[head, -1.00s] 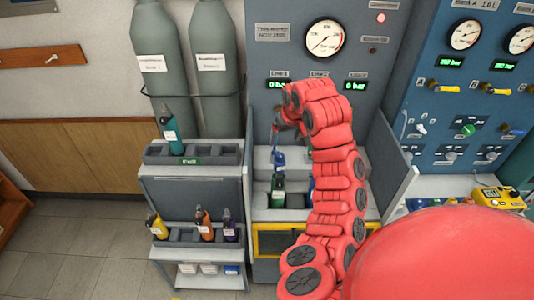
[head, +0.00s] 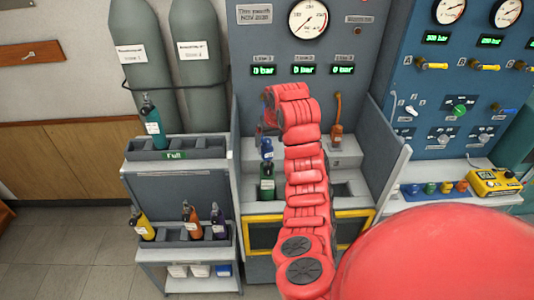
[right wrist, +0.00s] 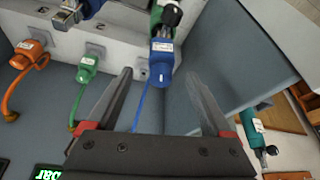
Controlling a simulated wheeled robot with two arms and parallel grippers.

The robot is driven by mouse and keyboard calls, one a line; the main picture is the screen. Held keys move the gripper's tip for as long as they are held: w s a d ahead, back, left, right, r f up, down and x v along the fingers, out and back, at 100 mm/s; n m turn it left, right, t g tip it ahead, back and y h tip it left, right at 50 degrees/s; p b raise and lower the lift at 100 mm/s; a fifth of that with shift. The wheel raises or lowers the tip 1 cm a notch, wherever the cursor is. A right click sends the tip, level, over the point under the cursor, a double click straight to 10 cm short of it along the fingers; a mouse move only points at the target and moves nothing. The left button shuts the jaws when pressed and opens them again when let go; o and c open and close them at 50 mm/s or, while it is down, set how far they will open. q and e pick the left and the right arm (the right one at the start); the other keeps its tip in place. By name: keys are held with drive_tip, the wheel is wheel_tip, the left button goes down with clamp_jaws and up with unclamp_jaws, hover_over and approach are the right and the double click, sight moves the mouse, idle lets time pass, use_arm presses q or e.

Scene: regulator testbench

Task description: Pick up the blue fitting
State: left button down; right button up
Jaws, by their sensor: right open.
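The blue fitting (head: 266,147) has a white label and stands on the bench shelf above a green bottle in the head view. In the right wrist view the blue fitting (right wrist: 161,60) shows just beyond the fingertips, between them in the picture, with its blue hose running down. My right gripper (right wrist: 158,76) is open, a finger on each side of the hose, with nothing clamped. In the head view the right gripper (head: 267,112) is partly hidden by my red arm, above the fitting. My left gripper is not in view.
A green fitting (right wrist: 87,70) and an orange fitting (right wrist: 31,52) with hoses stand beside the blue one. A green bottle (head: 267,182) sits in a slot in front. A bottle rack (head: 205,147) stands left. A grey side panel (head: 388,150) bounds the bench's right.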

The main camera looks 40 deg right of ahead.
sight(267, 147)
drive_tip(key=shift+w+f, duration=0.2)
drive_tip(key=shift+f, duration=0.05)
drive_tip(key=shift+w+f+p, duration=0.1)
drive_tip(key=shift+f+p, duration=0.05)
drive_tip(key=shift+p, duration=0.3)
drive_tip(key=p+x, duration=0.3)
drive_tip(key=x, duration=0.1)
drive_tip(key=shift+f, duration=0.1)
drive_tip(key=shift+w+f, duration=0.1)
drive_tip(key=shift+f, duration=0.2)
clamp_jaws()
drive_tip(key=shift+r, duration=0.1)
